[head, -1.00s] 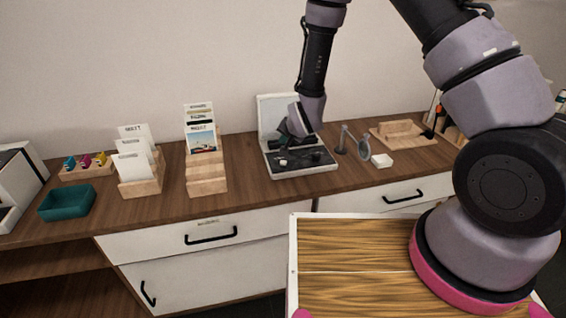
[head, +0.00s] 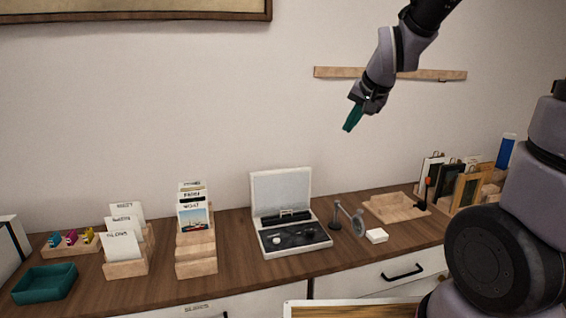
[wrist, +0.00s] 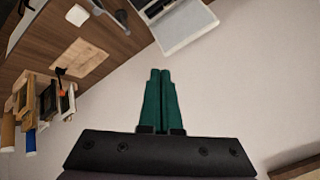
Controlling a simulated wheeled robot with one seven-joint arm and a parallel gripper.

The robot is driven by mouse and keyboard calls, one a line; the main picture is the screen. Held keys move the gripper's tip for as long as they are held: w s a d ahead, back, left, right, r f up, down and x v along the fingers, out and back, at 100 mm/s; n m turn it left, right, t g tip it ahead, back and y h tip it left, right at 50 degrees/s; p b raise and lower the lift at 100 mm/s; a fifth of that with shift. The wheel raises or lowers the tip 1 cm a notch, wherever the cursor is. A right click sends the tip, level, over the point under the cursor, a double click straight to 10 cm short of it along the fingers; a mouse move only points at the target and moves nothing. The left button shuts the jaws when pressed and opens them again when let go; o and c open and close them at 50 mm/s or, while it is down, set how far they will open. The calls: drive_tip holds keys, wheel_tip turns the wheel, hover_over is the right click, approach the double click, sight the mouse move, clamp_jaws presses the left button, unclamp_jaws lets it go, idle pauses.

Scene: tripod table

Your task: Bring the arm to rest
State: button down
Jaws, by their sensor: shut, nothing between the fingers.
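My gripper (head: 352,118) is raised in front of the wall, well above the wooden counter (head: 232,241). Its green fingers point down and to the left in the head view. In the wrist view the gripper's fingers (wrist: 159,74) lie together with nothing between them. My gripper touches nothing. The open white case (head: 294,249) with dark items inside stands on the counter below it, and its edge also shows in the wrist view (wrist: 187,30).
A wooden rail (head: 330,72) is fixed to the wall behind the arm. A small stand with a round lens (head: 358,222), a white block (head: 376,236), a wooden tray (head: 395,208), card holders (head: 196,264) and a teal bin (head: 44,284) stand on the counter. The air around my gripper is clear.

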drive_tip(key=s+d+r, duration=0.3)
drive_tip(key=s, duration=0.6)
drive_tip(key=s+d+r, duration=0.4)
drive_tip(key=s, duration=0.5)
drive_tip(key=shift+d+r, duration=0.2)
drive_tip(key=shift+r, duration=0.05)
drive_tip(key=shift+w, duration=0.1)
